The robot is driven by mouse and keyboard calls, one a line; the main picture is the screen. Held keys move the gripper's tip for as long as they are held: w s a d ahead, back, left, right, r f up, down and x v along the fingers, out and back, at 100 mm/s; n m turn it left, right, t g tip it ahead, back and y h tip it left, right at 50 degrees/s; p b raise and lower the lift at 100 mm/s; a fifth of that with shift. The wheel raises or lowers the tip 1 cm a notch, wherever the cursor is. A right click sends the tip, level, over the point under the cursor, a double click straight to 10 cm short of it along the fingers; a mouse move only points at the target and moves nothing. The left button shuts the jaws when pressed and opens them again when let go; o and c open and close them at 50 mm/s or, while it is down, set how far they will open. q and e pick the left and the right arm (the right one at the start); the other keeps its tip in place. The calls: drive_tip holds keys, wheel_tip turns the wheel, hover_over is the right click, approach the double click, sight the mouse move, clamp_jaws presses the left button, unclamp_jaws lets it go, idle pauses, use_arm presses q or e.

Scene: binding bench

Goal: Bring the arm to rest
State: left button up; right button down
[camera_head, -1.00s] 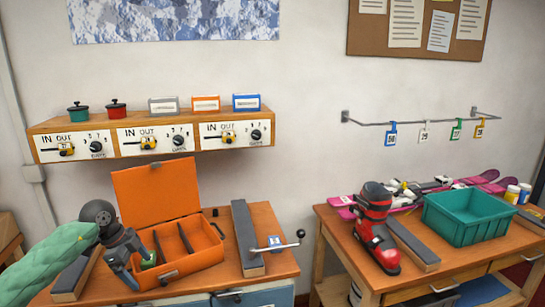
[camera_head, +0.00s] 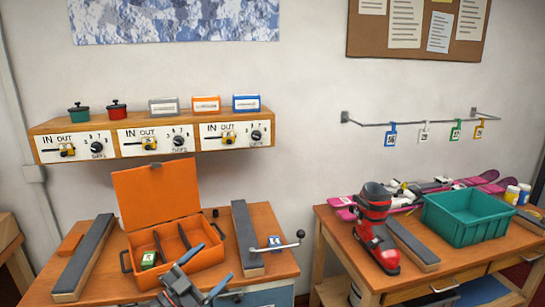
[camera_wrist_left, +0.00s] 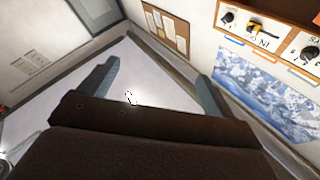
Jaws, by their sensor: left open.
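My left gripper (camera_head: 215,261) shows at the bottom of the head view, in front of the orange case's lower right corner. Its two blue-grey fingers are apart with nothing between them. In the left wrist view the gripper (camera_wrist_left: 157,70) is also open and empty, with floor and wall beyond it. The orange case (camera_head: 158,198) stands on the left bench with its lid up. A small green and white item (camera_head: 149,260) lies in its left compartment, apart from the gripper. My right gripper is in neither view.
Long grey-topped blocks (camera_head: 83,258) (camera_head: 245,238) flank the case. A crank handle (camera_head: 275,247) with a blue tag juts out at the bench's right. On the right bench are a red and black boot (camera_head: 374,230) and a teal bin (camera_head: 468,217). A shelf with dials (camera_head: 155,140) hangs above.

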use_arm(q)
drive_tip(key=s+a+f+n+y, duration=0.4)
drive_tip(key=a+f+n+y, duration=0.1)
drive_tip(key=f+n+y, duration=0.3)
drive_tip(key=s+a+f+n+y, duration=0.4)
drive_tip(key=s+f+n+y, duration=0.15)
drive_tip(key=f+y, duration=0.3)
drive_tip(key=s+d+f+g, duration=0.1)
drive_tip(key=s+f+g, duration=0.3)
drive_tip(key=s, duration=0.4)
drive_tip(key=s+d+f+m+g, duration=0.1)
drive_tip(key=s+f+g, duration=0.3)
drive_tip(key=s, duration=0.3)
drive_tip(key=s+d+f+g, duration=0.2)
drive_tip(key=s+f+g, duration=0.25)
drive_tip(key=s, duration=0.35)
drive_tip(key=s+d+f, duration=0.1)
drive_tip(key=d+f, duration=0.1)
drive_tip(key=f, duration=1.2)
drive_tip(key=s+d+f+g+h, duration=0.1)
drive_tip(key=d+f, duration=0.1)
drive_tip(key=f, duration=1.2)
drive_tip(key=shift+s+d+f, duration=0.25)
drive_tip(key=shift+s+d, duration=0.05)
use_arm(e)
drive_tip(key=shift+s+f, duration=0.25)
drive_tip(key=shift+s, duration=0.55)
